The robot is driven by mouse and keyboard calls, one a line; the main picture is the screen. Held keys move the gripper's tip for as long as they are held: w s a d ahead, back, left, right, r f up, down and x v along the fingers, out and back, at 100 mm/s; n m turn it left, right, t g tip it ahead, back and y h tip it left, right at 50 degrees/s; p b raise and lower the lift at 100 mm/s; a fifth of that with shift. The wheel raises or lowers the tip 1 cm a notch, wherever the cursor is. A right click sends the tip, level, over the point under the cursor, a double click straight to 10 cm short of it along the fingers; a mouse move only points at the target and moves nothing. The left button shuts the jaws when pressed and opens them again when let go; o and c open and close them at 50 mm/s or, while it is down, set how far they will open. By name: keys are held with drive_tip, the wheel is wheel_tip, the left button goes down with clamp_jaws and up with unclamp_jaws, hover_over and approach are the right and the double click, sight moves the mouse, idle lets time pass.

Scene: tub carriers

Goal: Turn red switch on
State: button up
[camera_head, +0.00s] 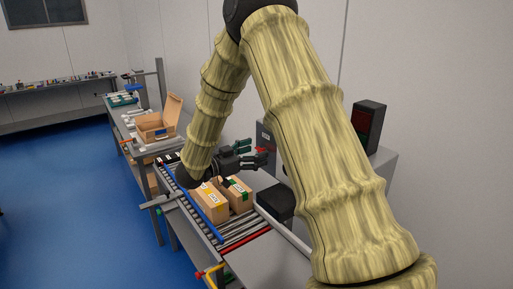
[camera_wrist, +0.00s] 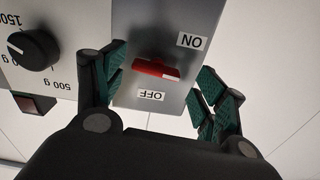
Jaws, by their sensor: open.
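The red switch (camera_wrist: 158,69) sits on a grey metal plate (camera_wrist: 135,40) in the wrist view. Its upside-down ON label (camera_wrist: 192,41) is above right and its OFF label (camera_wrist: 151,96) just below. The red lever lies closer to OFF; its exact setting is hard to tell. My gripper (camera_wrist: 162,72) is open, with one dark green-padded finger on each side of the switch, apparently not touching it. In the head view, my gripper (camera_head: 258,152) reaches right toward the grey cabinet, and a little red of the switch (camera_head: 264,149) shows at its fingers.
A black dial (camera_wrist: 33,49) with gram markings and a dark square button (camera_wrist: 35,103) are left of the switch. In the head view, cardboard boxes (camera_head: 209,208) stand on the roller conveyor (camera_head: 243,236) below my arm. A dark display (camera_head: 368,122) stands on the cabinet.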

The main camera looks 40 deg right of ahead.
drive_tip(key=shift+s+d+r, duration=0.25)
drive_tip(key=shift+s+d, duration=0.2)
drive_tip(key=shift+d, duration=0.15)
drive_tip(key=shift+w+f, duration=0.2)
drive_tip(key=shift+w, duration=0.1)
drive_tip(key=shift+s+r, duration=0.1)
drive_tip(key=shift+s, duration=0.1)
drive_tip(key=c, duration=1)
drive_tip(key=shift+n+p, duration=0.3)
drive_tip(key=shift+p, duration=0.1)
drive_tip(key=shift+n, duration=0.4)
drive_tip(key=o, duration=1)
drive_tip(key=shift+w, duration=0.1)
